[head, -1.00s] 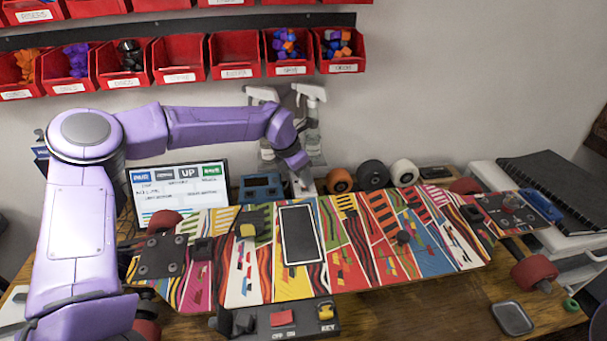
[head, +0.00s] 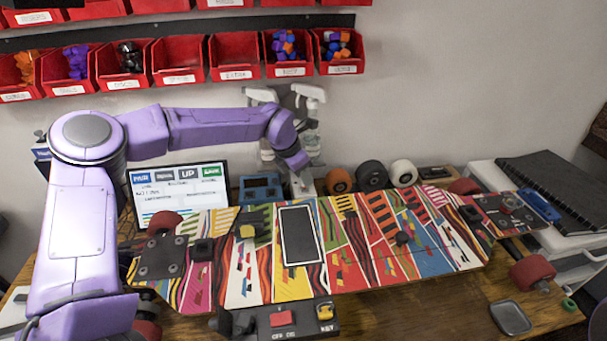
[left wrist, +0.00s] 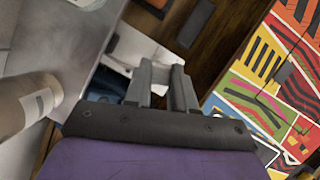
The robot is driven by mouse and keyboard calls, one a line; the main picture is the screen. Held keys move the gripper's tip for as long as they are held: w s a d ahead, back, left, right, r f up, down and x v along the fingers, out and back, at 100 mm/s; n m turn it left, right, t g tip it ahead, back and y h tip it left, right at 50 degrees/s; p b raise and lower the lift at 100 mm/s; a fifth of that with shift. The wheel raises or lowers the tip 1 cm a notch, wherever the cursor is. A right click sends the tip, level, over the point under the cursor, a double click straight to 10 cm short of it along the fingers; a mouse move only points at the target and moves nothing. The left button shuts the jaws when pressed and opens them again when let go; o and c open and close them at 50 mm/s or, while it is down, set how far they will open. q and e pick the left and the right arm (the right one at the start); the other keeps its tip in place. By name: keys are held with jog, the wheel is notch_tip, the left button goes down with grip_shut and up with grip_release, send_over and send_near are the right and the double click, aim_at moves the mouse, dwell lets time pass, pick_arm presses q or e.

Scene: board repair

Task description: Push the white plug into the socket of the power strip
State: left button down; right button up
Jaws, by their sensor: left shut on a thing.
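My left arm reaches in from the left over the back of the skateboard, and my left gripper (head: 303,184) points down behind the board's far edge. In the left wrist view, the two grey fingers of my left gripper (left wrist: 175,72) are close together. A white piece (left wrist: 140,46) shows beside the fingertips. I take the white plug to be between the fingers, but they mostly hide it. I cannot make out the power strip or its socket clearly in either view. My right gripper is not in view.
The patterned skateboard (head: 345,240) fills the middle of the bench. A blue device (head: 262,187) stands left of the gripper, and loose wheels (head: 371,175) stand right of it. Spray bottles (head: 308,120) stand behind. A screen (head: 183,190) is at the left.

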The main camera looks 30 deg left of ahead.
pick_arm(q)
jog(key=shift+f+b, duration=0.45)
jog(key=shift+f, duration=0.65)
dwell(1.5)
jog(key=c, duration=0.6)
grip_release()
jog(key=shift+r, duration=0.25)
jog(key=shift+r+p, duration=3.8)
jog(key=shift+r, duration=0.6)
jog(key=shift+f, duration=0.1)
